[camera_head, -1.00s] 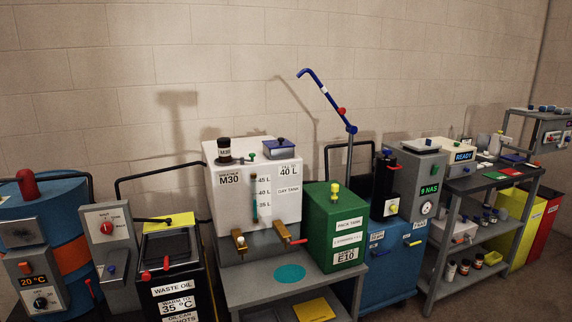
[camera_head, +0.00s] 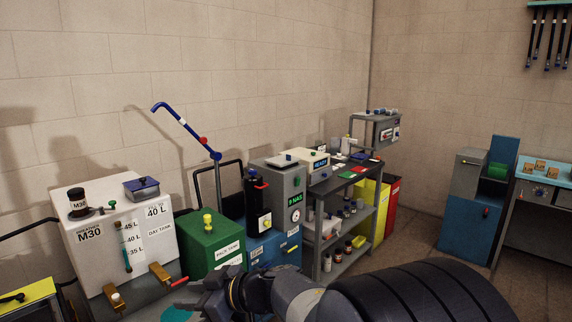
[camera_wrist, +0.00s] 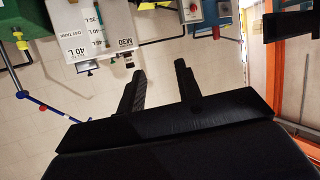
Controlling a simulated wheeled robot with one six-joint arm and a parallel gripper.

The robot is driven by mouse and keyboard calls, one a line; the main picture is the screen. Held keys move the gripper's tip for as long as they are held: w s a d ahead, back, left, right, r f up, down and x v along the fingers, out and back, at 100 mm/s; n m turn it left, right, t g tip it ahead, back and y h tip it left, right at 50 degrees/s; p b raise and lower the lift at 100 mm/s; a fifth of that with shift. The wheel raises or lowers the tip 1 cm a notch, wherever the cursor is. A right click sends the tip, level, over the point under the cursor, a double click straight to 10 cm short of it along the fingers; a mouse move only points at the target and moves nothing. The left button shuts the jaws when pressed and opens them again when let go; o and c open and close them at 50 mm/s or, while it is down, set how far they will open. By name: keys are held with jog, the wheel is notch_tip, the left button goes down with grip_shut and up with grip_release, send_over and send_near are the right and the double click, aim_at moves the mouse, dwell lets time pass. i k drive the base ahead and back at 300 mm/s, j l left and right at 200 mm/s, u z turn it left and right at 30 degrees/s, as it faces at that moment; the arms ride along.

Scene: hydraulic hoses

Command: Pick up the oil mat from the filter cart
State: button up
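The likely filter cart (camera_head: 263,248) is a blue unit right of the green pack tank in the head view. It carries a black filter housing (camera_head: 257,203) and a grey box reading "9 NAS" (camera_head: 287,190). A flat pale piece (camera_head: 284,161) lies on top of the grey box; I cannot tell whether it is the oil mat. My gripper (camera_head: 182,303) is low in front of the pack tank and day tank. In the wrist view my gripper (camera_wrist: 158,69) has its two black fingers apart, with nothing between them.
The white day tank (camera_head: 122,237) and green pack tank (camera_head: 210,240) stand left of the cart. A grey shelf rack (camera_head: 340,180) and yellow and red bins (camera_head: 391,205) are to the right. Open floor (camera_head: 420,240) lies beyond.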

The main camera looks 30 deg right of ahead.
aim_at(284, 160)
jog(key=i+l+z, duration=0.25)
jog(key=z, duration=0.2)
jog(key=i+z, duration=0.55)
jog(key=i, duration=1)
jog(key=i+j+z, duration=0.1)
jog(key=i, duration=1.05)
